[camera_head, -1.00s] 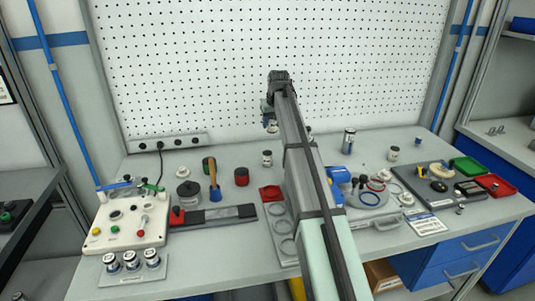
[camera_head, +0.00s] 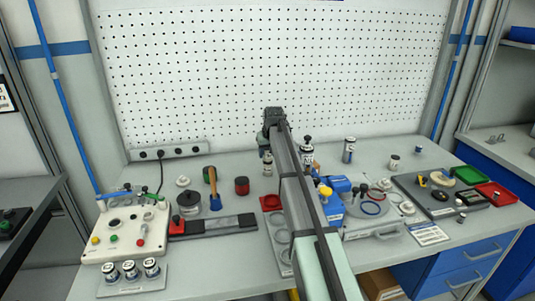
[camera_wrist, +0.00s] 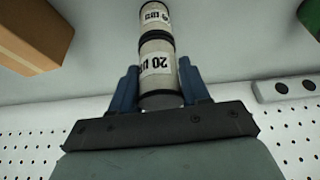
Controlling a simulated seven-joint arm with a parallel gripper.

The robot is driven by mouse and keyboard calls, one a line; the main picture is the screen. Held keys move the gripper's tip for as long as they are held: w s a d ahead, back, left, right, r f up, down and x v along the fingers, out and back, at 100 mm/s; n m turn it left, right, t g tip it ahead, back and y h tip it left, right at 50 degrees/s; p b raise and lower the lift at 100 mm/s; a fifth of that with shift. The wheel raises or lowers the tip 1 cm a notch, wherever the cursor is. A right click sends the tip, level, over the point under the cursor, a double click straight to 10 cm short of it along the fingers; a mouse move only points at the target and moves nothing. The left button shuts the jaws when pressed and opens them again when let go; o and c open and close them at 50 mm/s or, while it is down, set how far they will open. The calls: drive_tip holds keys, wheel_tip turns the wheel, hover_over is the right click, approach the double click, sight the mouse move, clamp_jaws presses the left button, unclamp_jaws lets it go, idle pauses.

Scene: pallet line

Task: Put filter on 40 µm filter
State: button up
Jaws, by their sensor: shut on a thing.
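My gripper (camera_wrist: 159,68) is shut on a filter (camera_wrist: 157,84), a pale cylinder with dark rims and a label reading "20". In the wrist view, another labelled cylinder (camera_wrist: 154,16) lies in line with the held filter beyond its far end; its label is not clearly readable. In the head view, my gripper (camera_head: 264,143) is low over the back middle of the bench. The held filter (camera_head: 267,157) is right above the standing cylinder (camera_head: 267,170). I cannot tell whether the two touch. Which cylinder is the 40 µm one is not legible.
A black-topped bottle (camera_head: 307,152) stands close to the right of my arm. A tray with three jars (camera_head: 131,270) is at the front left. The pegboard (camera_head: 200,80) rises behind.

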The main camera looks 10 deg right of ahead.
drive_tip(key=shift+f, duration=0.25)
drive_tip(key=shift+f, duration=0.15)
drive_tip(key=o, duration=1)
drive_tip(key=v, duration=1.2)
